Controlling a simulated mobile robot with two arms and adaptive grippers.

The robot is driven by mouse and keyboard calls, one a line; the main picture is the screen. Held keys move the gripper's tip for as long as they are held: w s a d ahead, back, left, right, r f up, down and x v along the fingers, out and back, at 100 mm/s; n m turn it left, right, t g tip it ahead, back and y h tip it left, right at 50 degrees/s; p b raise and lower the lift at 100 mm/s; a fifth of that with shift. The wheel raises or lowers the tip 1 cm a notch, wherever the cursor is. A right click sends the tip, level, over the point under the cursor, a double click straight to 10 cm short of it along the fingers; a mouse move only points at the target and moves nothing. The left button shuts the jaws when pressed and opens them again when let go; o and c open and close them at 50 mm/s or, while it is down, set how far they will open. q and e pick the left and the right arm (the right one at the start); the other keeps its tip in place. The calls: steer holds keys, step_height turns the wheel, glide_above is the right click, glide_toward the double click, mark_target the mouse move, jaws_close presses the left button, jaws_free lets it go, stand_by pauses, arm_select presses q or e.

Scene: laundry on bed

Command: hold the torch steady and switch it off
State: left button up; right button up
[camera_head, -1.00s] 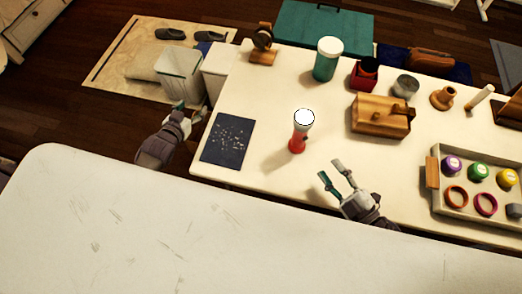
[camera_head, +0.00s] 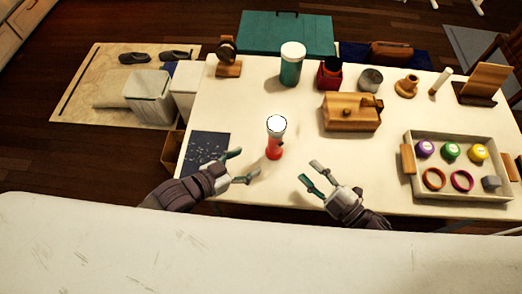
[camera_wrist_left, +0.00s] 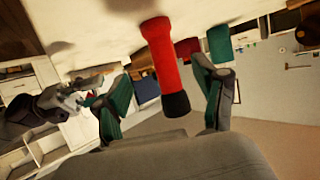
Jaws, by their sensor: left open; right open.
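The torch (camera_head: 275,144) stands upright on the table, a red body with a pale round top that looks bright white. It also shows in the left wrist view (camera_wrist_left: 166,62), where its red body and black end lie beyond and between the fingers. My left gripper (camera_head: 244,166) is open and empty, just left of the torch with its fingers pointing toward it. My right gripper (camera_head: 312,177) is open and empty, to the right and nearer the front edge, apart from the torch. I cannot make out the torch's switch clearly.
A dark speckled mat (camera_head: 207,147) lies left of the torch, partly behind my left gripper. A wooden box (camera_head: 350,113), a green jar (camera_head: 292,66) and a red container (camera_head: 329,74) stand behind. A tray (camera_head: 458,137) with lids and rings is at right. Clear tabletop surrounds the torch.

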mark_target(269, 149)
arm_select(q)
steer(key=x, duration=1.2)
steer(key=shift+w, duration=0.15)
steer(key=shift+c, duration=0.2)
jaws_close()
arm_select(e)
jaws_close()
stand_by(0.6)
stand_by(0.7)
